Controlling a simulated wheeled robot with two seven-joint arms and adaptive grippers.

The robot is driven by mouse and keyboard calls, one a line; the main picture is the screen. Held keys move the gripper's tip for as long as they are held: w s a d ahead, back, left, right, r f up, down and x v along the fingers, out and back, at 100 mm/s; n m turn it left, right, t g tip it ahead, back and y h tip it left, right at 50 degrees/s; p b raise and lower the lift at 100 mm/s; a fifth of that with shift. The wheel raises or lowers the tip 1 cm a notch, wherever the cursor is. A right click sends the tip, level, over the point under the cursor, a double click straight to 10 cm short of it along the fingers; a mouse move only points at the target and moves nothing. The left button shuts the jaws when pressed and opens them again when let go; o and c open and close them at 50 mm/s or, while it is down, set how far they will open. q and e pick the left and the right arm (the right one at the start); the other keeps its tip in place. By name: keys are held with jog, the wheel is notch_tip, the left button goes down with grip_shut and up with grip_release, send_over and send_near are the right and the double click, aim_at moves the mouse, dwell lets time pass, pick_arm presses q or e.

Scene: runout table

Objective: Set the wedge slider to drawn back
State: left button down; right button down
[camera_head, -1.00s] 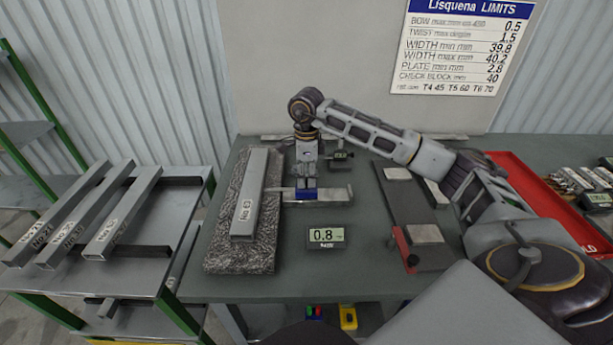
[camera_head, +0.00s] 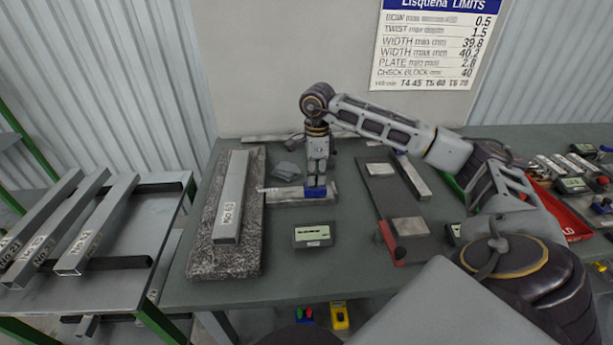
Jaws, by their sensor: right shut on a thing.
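The wedge slider (camera_head: 315,191) is a small blue block on a flat metal strip (camera_head: 290,200) lying crosswise on the grey table. It sits near the strip's right end. The strip's left end lies beside the steel bar (camera_head: 232,195) marked No 63, which rests on a speckled stone slab (camera_head: 225,262). My right gripper (camera_head: 317,183) points down from above and is shut on the blue slider, its fingers hiding the slider's top. My left gripper is not in view.
A small display box (camera_head: 313,235) stands in front of the strip; its reading is unclear. A dark plate fixture (camera_head: 382,205) lies to the right, with a red tray (camera_head: 560,215) beyond. Grey pieces (camera_head: 288,171) lie behind the strip. Several bars rest on the left rack (camera_head: 150,188).

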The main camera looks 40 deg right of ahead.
jog(key=shift+s+d, duration=0.5)
jog(key=shift+d, duration=0.4)
jog(key=c, duration=1.6)
grip_release()
jog(key=o, duration=0.4)
jog(key=shift+s+d, duration=0.15)
jog(key=shift+d, duration=0.05)
jog(key=shift+o, duration=0.2)
jog(key=shift+a+r, duration=0.15)
notch_tip(320, 180, up, 12)
jog(key=shift+f, duration=0.2)
